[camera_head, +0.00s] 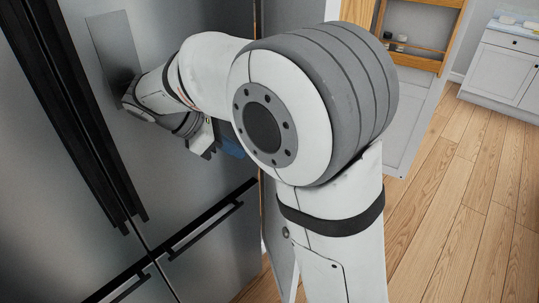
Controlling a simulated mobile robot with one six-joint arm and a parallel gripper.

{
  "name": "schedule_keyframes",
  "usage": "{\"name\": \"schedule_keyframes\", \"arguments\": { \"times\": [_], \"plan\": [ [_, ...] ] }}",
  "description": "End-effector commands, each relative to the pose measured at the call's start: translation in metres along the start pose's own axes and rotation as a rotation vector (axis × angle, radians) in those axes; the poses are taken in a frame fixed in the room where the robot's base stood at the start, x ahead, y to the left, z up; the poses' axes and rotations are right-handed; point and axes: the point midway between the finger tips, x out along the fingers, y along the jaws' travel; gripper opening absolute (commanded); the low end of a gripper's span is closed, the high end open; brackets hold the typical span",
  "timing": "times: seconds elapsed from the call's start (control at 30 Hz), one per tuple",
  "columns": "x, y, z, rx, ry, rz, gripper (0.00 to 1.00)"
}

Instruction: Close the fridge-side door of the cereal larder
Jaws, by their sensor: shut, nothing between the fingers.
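A pale larder door (408,128) with wooden racks (412,40) on its inner face stands open behind my arm, at the upper right. A few small items sit on a rack. A narrow pale panel (279,252) shows beside the fridge, mostly hidden by my arm; I cannot tell whether it is the fridge-side door. My gripper (212,152) is shut and empty, in front of the fridge's right part. A small blue patch shows just right of it, partly hidden. The larder's inside and any cereal are hidden behind my arm.
The steel fridge (215,225) with long black handles (75,110) fills the left, close to my arm. Wooden floor (465,200) is clear at the right. A white cabinet (500,62) stands at the far right.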

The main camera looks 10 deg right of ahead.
Motion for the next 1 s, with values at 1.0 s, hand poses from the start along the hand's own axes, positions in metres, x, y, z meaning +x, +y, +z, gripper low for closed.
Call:
{"name": "schedule_keyframes", "arguments": {
  "times": [1.0],
  "plan": [
    [0.126, 0.002, 0.027, -0.013, -0.007, 0.003, 0.00]
  ]
}}
